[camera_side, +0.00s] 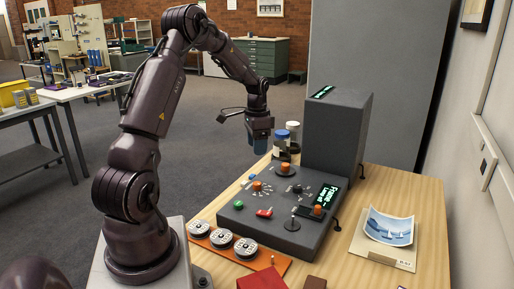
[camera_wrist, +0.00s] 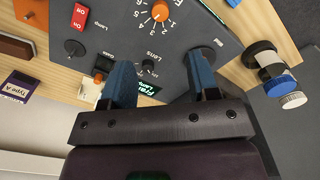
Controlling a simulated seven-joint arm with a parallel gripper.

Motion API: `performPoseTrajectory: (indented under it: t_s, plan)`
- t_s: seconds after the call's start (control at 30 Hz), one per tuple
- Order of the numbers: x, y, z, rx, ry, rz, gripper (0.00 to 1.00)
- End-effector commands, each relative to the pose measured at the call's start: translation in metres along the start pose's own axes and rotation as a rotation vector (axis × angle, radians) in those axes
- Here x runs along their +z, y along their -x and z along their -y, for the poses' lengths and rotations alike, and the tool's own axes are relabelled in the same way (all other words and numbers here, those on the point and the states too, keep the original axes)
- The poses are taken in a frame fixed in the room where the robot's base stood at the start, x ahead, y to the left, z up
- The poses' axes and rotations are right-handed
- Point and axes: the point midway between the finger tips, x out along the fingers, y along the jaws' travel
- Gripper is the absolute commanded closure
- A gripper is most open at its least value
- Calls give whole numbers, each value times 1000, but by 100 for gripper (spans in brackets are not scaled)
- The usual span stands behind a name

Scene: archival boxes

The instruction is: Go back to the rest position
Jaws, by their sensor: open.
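My gripper (camera_side: 258,148) hangs pointing down in the side view, over the back left edge of a grey control console (camera_side: 290,215). In the wrist view the two blue fingers of my gripper (camera_wrist: 161,72) are spread apart with nothing between them. The console face (camera_wrist: 185,30) lies beyond the fingertips, with an orange knob (camera_wrist: 160,12), a black lens knob (camera_wrist: 148,66) and a small green display (camera_wrist: 146,88). The fingers seem clear of the console, though the gap is hard to judge.
A tall grey housing (camera_side: 335,135) stands behind the console. Jars with blue and white lids (camera_side: 286,136) stand by its left side. Several round reels (camera_side: 222,238) lie on an orange board at the front. A picture print (camera_side: 389,228) lies on the right. The wooden table's (camera_side: 432,215) right edge is bare.

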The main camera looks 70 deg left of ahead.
Motion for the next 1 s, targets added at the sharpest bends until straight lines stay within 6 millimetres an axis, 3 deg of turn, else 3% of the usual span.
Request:
performPoseTrajectory:
  t_s: [0.37,0.47,0.77,1.0]
  plan:
    - [0,-1,0,1,58,-1,45]
    - [14,-11,-16,38,175,34,45]
    - [23,54,-108,-21,332,6,45]
    - [45,110,-207,-68,327,-124,45]
